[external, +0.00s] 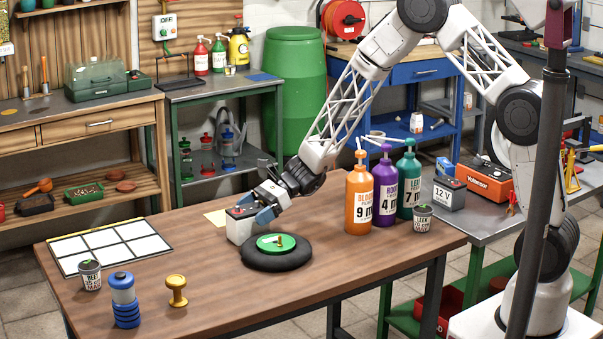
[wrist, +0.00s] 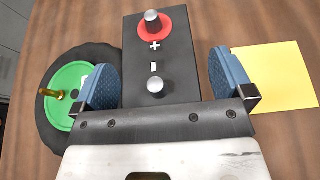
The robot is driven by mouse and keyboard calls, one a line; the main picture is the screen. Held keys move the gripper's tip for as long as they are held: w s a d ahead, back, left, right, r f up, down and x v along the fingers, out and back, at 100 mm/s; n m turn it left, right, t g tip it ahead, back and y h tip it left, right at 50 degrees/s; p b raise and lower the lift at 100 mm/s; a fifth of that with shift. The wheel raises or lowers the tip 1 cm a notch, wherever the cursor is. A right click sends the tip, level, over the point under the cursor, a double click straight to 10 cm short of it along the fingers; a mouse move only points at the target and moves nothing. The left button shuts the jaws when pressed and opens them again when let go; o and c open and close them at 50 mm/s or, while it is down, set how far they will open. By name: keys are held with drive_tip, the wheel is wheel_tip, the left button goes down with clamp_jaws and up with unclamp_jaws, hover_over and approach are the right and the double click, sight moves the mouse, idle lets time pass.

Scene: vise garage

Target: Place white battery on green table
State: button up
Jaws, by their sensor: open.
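The white battery (external: 238,229), with a black top, stands on the brown wooden table near its back edge. In the wrist view its black top (wrist: 178,88) shows two metal terminals, one ringed in red. My gripper (external: 257,205) is open at the battery's top. In the wrist view my gripper's blue fingers (wrist: 165,80) are on either side of the battery, with small gaps. Two grey-topped tables have green frames: one (external: 205,93) at the back left, one (external: 484,228) at the right. I cannot tell which is the green table.
A black tire with a green hub (external: 277,262) lies right beside the battery. Orange (external: 358,200), purple and green bottles stand farther right. Yellow paper (wrist: 268,78) lies behind the battery. A 12 V battery (external: 448,194) and an orange box (external: 484,181) occupy the right table.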

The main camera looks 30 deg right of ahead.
drive_tip(key=shift+c, duration=0.3)
clamp_jaws()
idle(0.6)
drive_tip(key=shift+r, duration=0.15)
drive_tip(key=shift+r, duration=4.9)
drive_tip(key=shift+w, duration=0.1)
